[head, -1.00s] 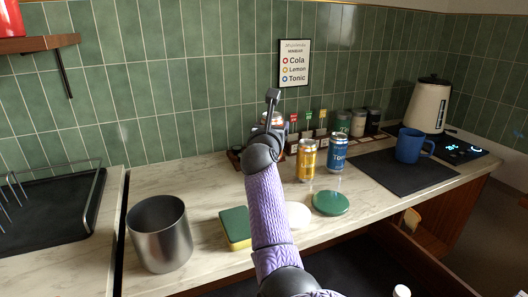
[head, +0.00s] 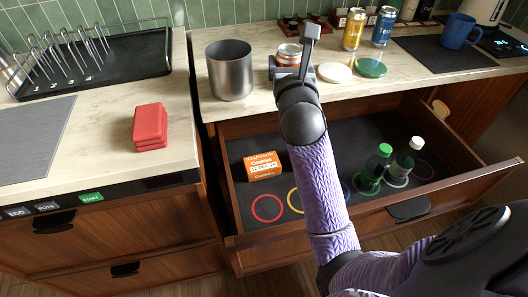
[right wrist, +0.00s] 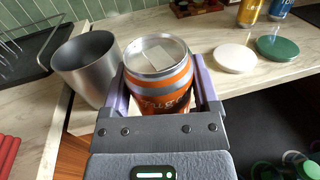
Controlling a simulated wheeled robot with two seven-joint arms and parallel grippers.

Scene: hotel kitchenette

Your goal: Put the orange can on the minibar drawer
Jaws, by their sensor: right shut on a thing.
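The orange can (head: 288,52), with a silver top, is held upright in my right gripper (head: 291,70). In the right wrist view the can (right wrist: 160,88) sits between the two purple-sided fingers (right wrist: 162,95), which are shut on it. It is near the counter's front edge; I cannot tell its exact height. The minibar drawer (head: 262,232) is pulled open below the counter. Its dark floor has a red ring (head: 267,208), a yellow ring (head: 292,200) and other rings, partly hidden by my right arm. My left gripper is not in view.
A metal bin (head: 229,72) stands left of the can. White (head: 335,73) and green (head: 370,68) discs lie right of it, with yellow (head: 353,29) and blue (head: 383,27) cans behind. The drawer holds an orange box (head: 262,166), a green bottle (head: 374,168) and a white-capped bottle (head: 402,160).

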